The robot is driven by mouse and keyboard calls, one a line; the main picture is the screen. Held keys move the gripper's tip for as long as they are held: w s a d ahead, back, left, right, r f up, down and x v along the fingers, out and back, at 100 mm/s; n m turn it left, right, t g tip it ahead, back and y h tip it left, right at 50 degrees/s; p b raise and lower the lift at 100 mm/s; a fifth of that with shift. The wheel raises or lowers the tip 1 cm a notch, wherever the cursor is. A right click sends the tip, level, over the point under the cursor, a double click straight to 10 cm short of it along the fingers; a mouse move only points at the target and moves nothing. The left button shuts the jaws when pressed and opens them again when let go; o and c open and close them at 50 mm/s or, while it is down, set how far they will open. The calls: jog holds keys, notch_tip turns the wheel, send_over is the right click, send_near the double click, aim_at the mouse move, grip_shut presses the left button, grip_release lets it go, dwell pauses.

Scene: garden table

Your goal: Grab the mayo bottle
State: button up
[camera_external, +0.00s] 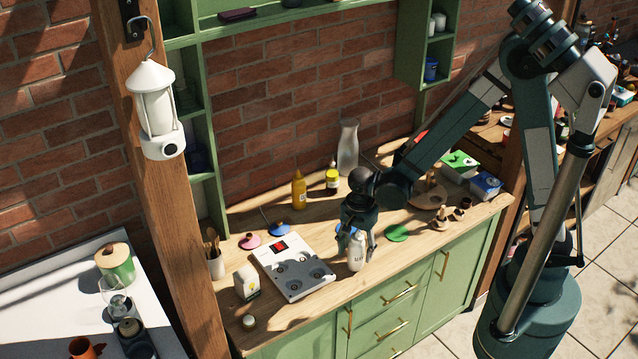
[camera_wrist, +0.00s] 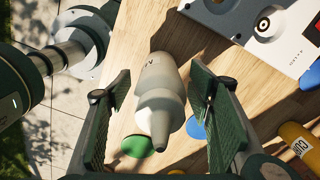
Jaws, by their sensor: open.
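The mayo bottle (camera_external: 356,254) is a pale, whitish bottle with dark lettering, too small to read fully. It stands upright near the front edge of the wooden counter. In the wrist view the bottle (camera_wrist: 157,85) appears grey-white, with its narrow nozzle pointing toward the bottom of the picture. My gripper (camera_external: 357,244) points down over the bottle. In the wrist view my gripper (camera_wrist: 160,112) is open, with one green finger on each side of the bottle and visible gaps between. I cannot tell exactly how deep the fingers reach along it.
A white hob (camera_external: 293,267) lies left of the bottle. Green (camera_external: 397,233) and blue (camera_external: 345,229) discs lie close by. A yellow bottle (camera_external: 298,190), a yellow-labelled jar (camera_external: 332,180) and a glass carafe (camera_external: 348,148) stand behind. A white carton (camera_external: 246,283) stands front left.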

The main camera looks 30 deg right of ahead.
jog(key=c, duration=1.2)
jog(key=shift+c, duration=0.2)
jog(key=shift+r, duration=0.1)
jog(key=shift+r+p, duration=0.35)
jog(key=shift+r, duration=4.55)
